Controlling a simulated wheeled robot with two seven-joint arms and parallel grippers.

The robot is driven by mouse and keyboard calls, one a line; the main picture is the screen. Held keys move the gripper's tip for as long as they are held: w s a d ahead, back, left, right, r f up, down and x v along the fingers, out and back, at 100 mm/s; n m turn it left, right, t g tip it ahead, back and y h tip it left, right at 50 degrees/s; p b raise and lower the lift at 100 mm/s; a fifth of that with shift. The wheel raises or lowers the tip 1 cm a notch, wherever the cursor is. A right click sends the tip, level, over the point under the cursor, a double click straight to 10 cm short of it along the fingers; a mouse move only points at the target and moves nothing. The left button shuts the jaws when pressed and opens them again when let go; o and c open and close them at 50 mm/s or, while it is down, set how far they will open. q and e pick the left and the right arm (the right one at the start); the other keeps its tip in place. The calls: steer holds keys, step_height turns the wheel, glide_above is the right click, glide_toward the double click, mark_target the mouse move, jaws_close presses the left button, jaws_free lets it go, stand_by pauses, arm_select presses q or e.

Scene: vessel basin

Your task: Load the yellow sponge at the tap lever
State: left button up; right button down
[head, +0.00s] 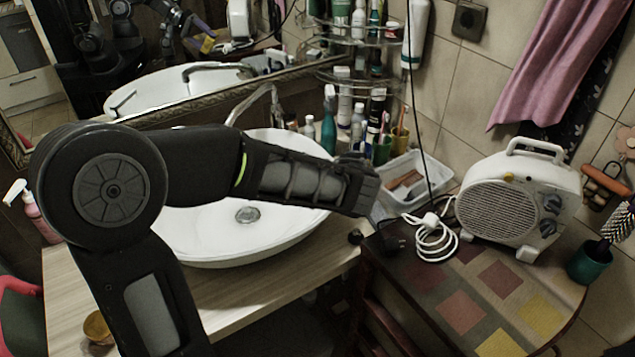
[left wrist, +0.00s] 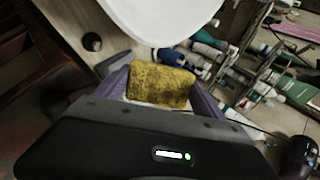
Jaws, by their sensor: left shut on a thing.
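The yellow sponge (left wrist: 160,86), with dark specks, is held between the two purple-grey fingers of my left gripper (left wrist: 163,92) in the left wrist view. In the head view my left arm reaches across the white basin, and its end is at the basin's right side; the fingers and sponge are hidden there. The metal tap (head: 258,103) rises behind the basin, left of and beyond the end of my arm. I cannot make out its lever clearly. My right gripper is not in view.
The white oval basin (head: 215,255) sits on a wooden counter (head: 235,292). Bottles (head: 329,122) and a clear plastic box (head: 424,170) stand behind and right. A white fan heater (head: 521,200) and coiled white cable (head: 437,241) are on the patterned table (head: 424,292). A mirror (head: 160,85) backs the basin.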

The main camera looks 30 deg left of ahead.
arm_select(q)
steer(key=d+f+m+h+b, duration=0.1)
steer(key=d+f+m+h, duration=0.2)
steer(key=d+f+m, duration=0.1)
steer(key=shift+w+d+f+m+t+h, duration=0.3)
steer(key=shift+d+f+h, duration=0.15)
steer(key=shift+d, duration=0.15)
